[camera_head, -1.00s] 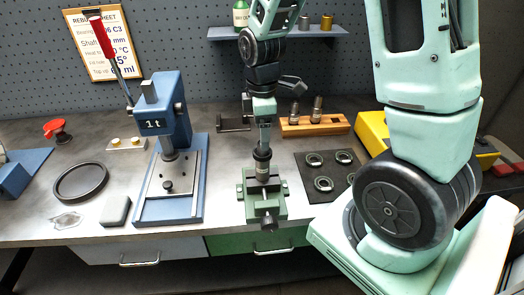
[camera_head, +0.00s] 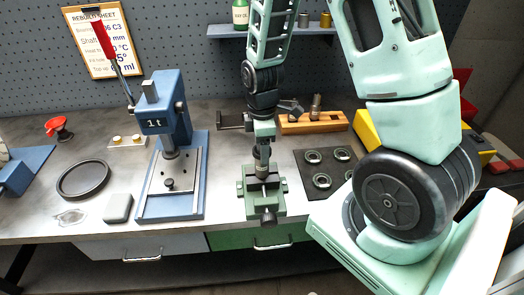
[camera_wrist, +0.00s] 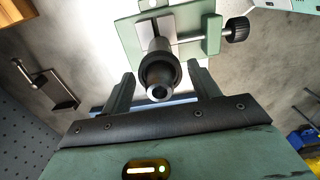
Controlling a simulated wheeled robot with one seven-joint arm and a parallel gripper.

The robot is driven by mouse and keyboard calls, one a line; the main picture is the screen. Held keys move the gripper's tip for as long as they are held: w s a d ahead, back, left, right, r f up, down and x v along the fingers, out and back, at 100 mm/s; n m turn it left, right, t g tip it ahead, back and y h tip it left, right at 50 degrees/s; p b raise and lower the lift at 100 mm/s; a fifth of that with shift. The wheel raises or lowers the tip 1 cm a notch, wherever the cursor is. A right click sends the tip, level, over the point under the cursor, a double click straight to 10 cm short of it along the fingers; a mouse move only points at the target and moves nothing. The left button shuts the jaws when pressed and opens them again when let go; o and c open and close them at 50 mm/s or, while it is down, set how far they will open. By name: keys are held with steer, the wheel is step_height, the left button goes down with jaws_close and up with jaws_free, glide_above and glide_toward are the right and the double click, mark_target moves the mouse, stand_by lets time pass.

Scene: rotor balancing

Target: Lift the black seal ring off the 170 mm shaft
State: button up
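A shaft stands upright in the green vise (camera_head: 262,203). In the wrist view, its pale bored end (camera_wrist: 159,93) points at the camera, and the black seal ring (camera_wrist: 161,70) sits around it just below that end. My gripper (camera_wrist: 160,68) is open, with one finger on each side of the shaft and ring and gaps showing. In the head view, my gripper (camera_head: 263,150) is over the vise, at the shaft's upper part. There the fingers partly hide the shaft and ring. I cannot read the shaft's length.
A blue press (camera_head: 167,125) stands left of the vise. To the right, a dark mat (camera_head: 333,163) holds several bearings, and a wooden block (camera_head: 310,127) behind holds shafts. A black ring-shaped tray (camera_head: 83,180) and a grey block (camera_head: 118,208) lie at the left.

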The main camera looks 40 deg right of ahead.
steer(key=c, duration=0.6)
steer(key=shift+r, duration=0.15)
steer(key=shift+r+b, duration=0.9)
steer(key=shift+r, duration=3.95)
